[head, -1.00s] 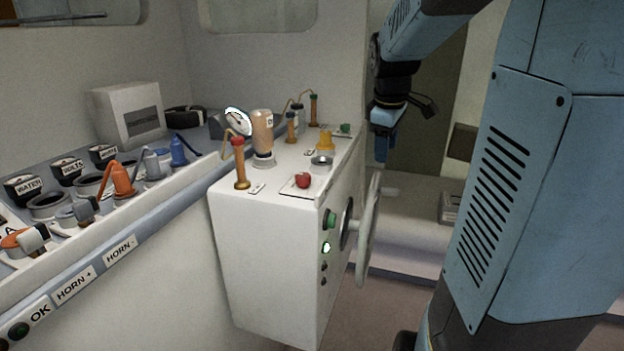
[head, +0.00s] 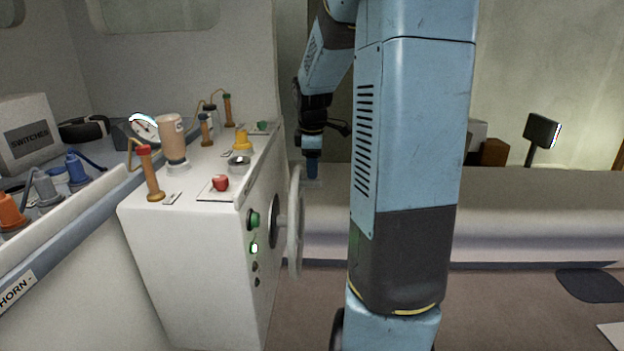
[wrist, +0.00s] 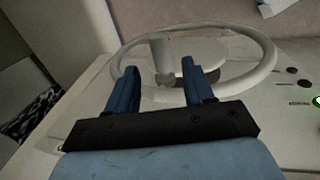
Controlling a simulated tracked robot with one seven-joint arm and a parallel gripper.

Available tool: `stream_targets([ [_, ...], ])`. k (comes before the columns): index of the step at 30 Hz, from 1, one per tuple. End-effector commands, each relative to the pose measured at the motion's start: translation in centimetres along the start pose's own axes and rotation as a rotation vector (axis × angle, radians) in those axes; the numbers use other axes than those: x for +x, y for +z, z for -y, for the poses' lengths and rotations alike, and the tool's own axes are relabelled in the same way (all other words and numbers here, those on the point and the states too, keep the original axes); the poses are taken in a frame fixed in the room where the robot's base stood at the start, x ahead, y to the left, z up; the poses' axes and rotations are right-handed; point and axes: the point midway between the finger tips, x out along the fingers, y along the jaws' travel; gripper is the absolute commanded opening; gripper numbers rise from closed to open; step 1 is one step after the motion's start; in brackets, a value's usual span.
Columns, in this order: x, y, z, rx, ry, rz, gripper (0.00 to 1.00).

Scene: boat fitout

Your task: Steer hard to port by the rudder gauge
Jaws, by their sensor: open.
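The white steering wheel (head: 295,222) stands on the right side of the white console (head: 190,250). In the wrist view the wheel (wrist: 262,72) lies beyond my fingers, with its hub between and past them. My gripper (head: 312,172) hangs just right of the wheel's upper rim in the head view. Its two blue fingers (wrist: 157,88) are apart with nothing between them; I cannot tell whether they touch the rim. A round white-faced gauge (head: 145,127) stands at the console's back left. Its dial is partly glared and too small to read.
On the console top are a red knob (head: 220,183), a yellow fitting (head: 242,142), a tan bottle (head: 172,140) and wooden-handled levers (head: 150,172). Green buttons (head: 253,219) sit beside the wheel.

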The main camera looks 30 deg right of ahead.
Motion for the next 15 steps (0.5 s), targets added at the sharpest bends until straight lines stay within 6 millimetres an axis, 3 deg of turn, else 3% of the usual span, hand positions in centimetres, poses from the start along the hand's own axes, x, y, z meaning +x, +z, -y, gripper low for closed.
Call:
stream_targets([
  [6, 3.5, 0.0, 0.0, 0.000, -0.003, 0.000, 0.52],
  [15, 5.3, 0.0, 0.0, 0.000, 0.001, 0.000, 0.52],
])
